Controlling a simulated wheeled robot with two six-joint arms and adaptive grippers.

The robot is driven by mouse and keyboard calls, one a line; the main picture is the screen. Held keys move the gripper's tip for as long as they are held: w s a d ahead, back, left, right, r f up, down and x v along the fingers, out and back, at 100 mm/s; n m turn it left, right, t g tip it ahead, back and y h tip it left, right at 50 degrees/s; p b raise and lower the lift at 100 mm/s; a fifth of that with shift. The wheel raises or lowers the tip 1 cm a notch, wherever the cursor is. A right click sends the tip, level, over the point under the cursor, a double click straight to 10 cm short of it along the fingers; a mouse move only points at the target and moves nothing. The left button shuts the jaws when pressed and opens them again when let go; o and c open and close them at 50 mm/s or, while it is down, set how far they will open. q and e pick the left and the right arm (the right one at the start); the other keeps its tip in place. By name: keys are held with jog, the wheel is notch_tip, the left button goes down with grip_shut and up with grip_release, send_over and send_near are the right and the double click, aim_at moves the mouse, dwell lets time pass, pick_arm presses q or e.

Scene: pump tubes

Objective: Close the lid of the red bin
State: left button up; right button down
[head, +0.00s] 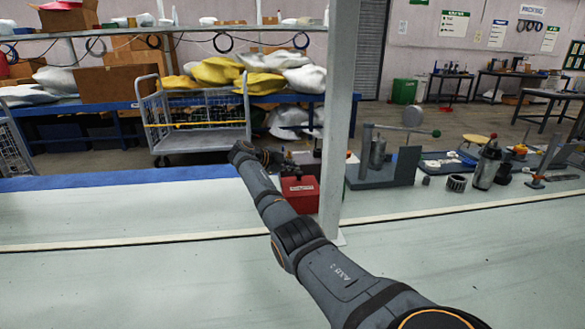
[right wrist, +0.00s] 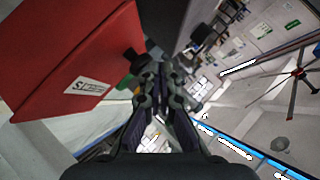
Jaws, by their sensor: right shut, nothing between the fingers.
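The red bin (head: 303,196) stands on the far part of the bench, just left of the white post, with a white label on its front. In the right wrist view its red side and label (right wrist: 85,86) fill the upper left. A dark part sits at its edge there; how the lid stands is unclear. In the right wrist view my right gripper (right wrist: 162,75) is shut and empty, beside the bin. My left gripper is not in view.
The white post (head: 340,120) rises close to the bin's right. A grey press fixture (head: 385,165), a coupling (head: 456,183) and a pump cylinder (head: 486,164) stand further right. A wire cart (head: 196,122) stands behind the bench. The bench front and left are clear.

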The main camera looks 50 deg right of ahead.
jog(key=v, duration=1.2)
jog(key=shift+d, duration=0.1)
